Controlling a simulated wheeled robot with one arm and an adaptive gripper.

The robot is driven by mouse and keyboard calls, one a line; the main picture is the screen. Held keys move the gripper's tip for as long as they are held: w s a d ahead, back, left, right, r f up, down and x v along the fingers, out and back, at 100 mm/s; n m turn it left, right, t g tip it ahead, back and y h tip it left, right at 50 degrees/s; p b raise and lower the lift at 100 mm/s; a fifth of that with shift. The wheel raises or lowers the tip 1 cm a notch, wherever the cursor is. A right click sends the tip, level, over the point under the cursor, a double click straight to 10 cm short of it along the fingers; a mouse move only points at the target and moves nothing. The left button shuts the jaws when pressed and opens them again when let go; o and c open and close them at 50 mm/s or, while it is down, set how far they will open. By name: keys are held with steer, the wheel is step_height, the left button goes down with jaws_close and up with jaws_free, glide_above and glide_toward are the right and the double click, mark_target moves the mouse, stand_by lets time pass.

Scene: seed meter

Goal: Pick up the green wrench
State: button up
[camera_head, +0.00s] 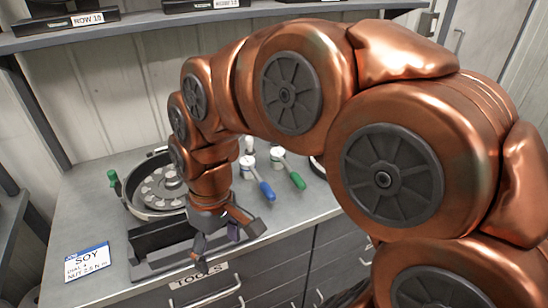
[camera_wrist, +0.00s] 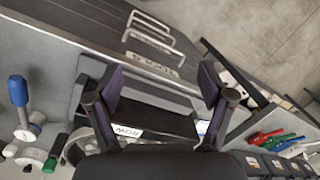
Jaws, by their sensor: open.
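In the head view, a green-handled tool (camera_head: 289,172) and a blue-handled tool (camera_head: 260,182) with white round ends lie on the bench behind my gripper. Similar blue (camera_wrist: 18,92) and green (camera_wrist: 55,150) handles show at left in the wrist view. At the wrist view's right are small red (camera_wrist: 262,137) and green (camera_wrist: 285,143) long pieces. I cannot tell which green piece is the wrench. My gripper (camera_head: 228,238) is open and empty, above the black holder near the bench's front, apart from all green pieces. The arm hides part of the bench.
A round metal seed meter (camera_head: 148,203) with a green knob stands at left. The black holder (camera_head: 150,265) lies in front of it. A SOY card (camera_head: 87,262) lies at front left. A shelf (camera_head: 150,22) spans the back.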

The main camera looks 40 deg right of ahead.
steer(key=w+d+r+n+t+y, duration=0.15)
steer(key=w+d, duration=0.35)
steer(key=w, duration=0.5)
steer(key=w+d, duration=0.3)
steer(key=d, duration=0.3)
steer(key=w+d+f+t+b, duration=0.1)
steer(key=w+d, duration=0.2)
steer(key=d, duration=0.4)
steer(key=w+d+n+t, duration=0.1)
steer(key=w+d, duration=0.3)
steer(key=d, duration=0.3)
steer(key=shift+d+f+t, duration=0.15)
steer(key=shift+f+t, duration=0.1)
steer(key=shift+f, duration=0.05)
glide_toward(278, 152)
steer(key=shift+t+h, duration=0.4)
steer(key=shift+h, duration=0.05)
steer(key=x, duration=0.5)
steer(key=shift+s+a, duration=0.1)
steer(key=shift+a, duration=0.3)
steer(key=shift+d+f, duration=0.1)
steer(key=shift+f, duration=0.1)
steer(key=shift+p+x, duration=1.25)
steer(key=shift+x, duration=1.9)
steer(key=shift+f, duration=0.45)
steer(key=shift+c, duration=0.3)
